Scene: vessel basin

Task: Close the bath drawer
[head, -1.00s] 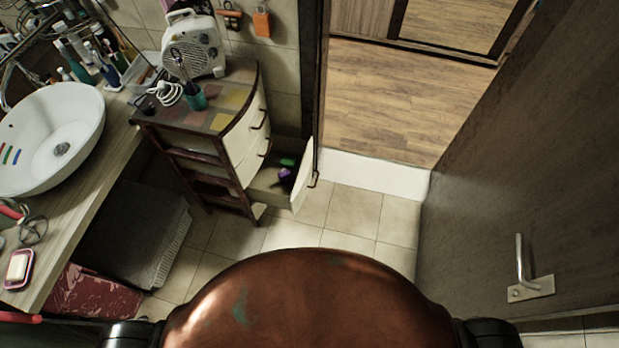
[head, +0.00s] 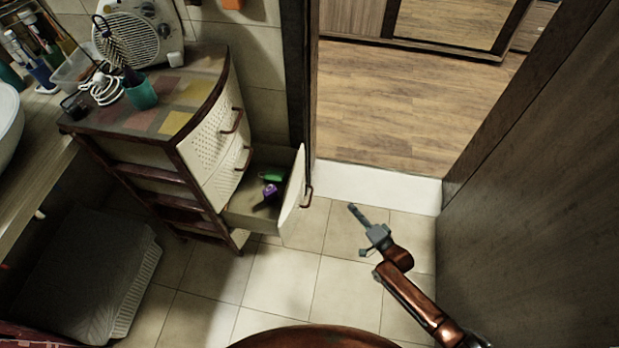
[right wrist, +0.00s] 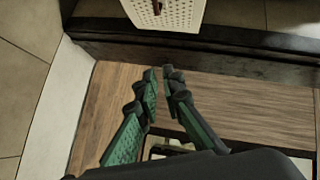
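The bath drawer (head: 293,196) is the lowest cream drawer of the small cabinet (head: 196,110) in the head view. It is pulled out, with its handle (head: 308,196) on its outer face. A green item and a purple item lie inside. My right gripper (head: 354,210) is to the right of the drawer front, apart from it, above the tiled floor. Its fingers are close together and hold nothing. In the right wrist view the fingertips (right wrist: 160,72) point toward a white perforated panel (right wrist: 184,12) with a dark handle. My left gripper is not in view.
A fan heater (head: 142,36) and a teal cup (head: 141,94) stand on the cabinet top. A dark door (head: 545,180) stands at the right, with a doorway and white sill (head: 378,187) behind the gripper. A grey basket (head: 85,275) is at the lower left. Tiled floor in front is clear.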

